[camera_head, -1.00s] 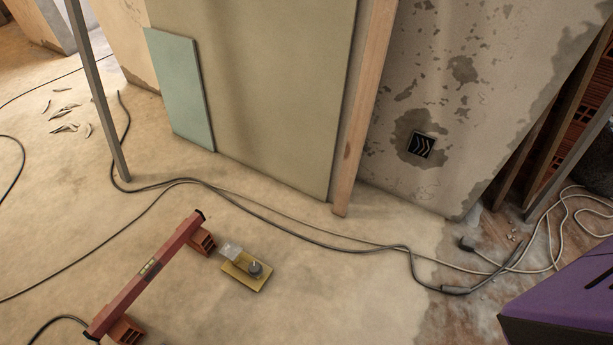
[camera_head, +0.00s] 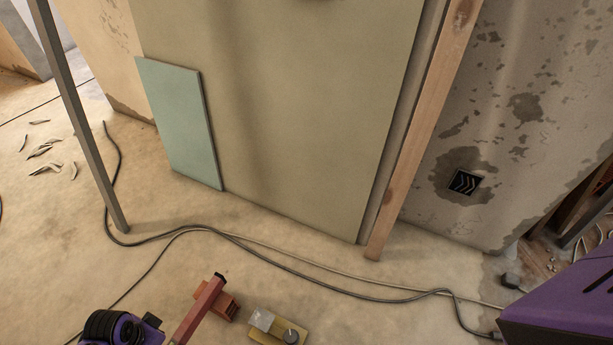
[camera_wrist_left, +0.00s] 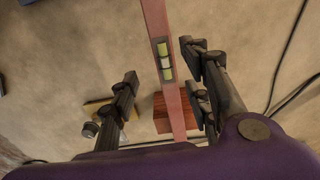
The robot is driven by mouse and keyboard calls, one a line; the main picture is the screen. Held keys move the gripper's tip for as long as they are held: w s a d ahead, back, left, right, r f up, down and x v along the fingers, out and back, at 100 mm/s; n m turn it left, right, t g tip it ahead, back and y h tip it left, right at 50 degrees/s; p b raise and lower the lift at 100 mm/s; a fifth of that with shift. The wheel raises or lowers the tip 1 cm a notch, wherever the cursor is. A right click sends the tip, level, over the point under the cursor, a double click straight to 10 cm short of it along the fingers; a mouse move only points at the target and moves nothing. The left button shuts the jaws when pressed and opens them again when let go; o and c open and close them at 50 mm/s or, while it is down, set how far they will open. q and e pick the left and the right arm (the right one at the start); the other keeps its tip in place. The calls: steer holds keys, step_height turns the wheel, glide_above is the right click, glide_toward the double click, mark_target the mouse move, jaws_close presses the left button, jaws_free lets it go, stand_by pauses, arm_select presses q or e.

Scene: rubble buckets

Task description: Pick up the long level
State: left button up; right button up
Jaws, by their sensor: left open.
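The long red level (camera_head: 200,312) lies across orange bricks, its far end showing at the bottom of the head view while its near part is cut off by the frame. In the left wrist view the level (camera_wrist_left: 158,22) runs top to bottom, with its yellow-green vial near the middle. My left gripper (camera_wrist_left: 160,64) is open, with one dark finger on each side of the level. I cannot tell how far above the level the fingers are. Its purple and black wrist also shows at the bottom left of the head view. My right gripper is not in view.
A brick (camera_head: 224,305) supports the level's far end. A yellow board with a dark knob (camera_head: 278,328) lies close to its right. Cables (camera_head: 320,285) cross the floor behind. A grey post (camera_head: 80,120), a teal panel (camera_head: 180,120) and a wooden post (camera_head: 425,130) stand farther back.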

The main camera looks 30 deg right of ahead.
mark_target(181, 337)
arm_select(q)
steer(key=shift+w+a+f, duration=0.1)
steer(key=shift+w+a, duration=0.1)
steer(key=shift+w, duration=0.2)
step_height(181, 337, down, 3)
steer(key=shift+s+f+b, duration=0.1)
steer(key=shift+f+b, duration=0.05)
steer(key=shift+b, duration=0.95)
step_height(181, 337, down, 4)
steer(key=shift+s+r+b, duration=0.1)
steer(key=shift+r+b, duration=0.05)
steer(key=shift+b, duration=1)
jaws_close()
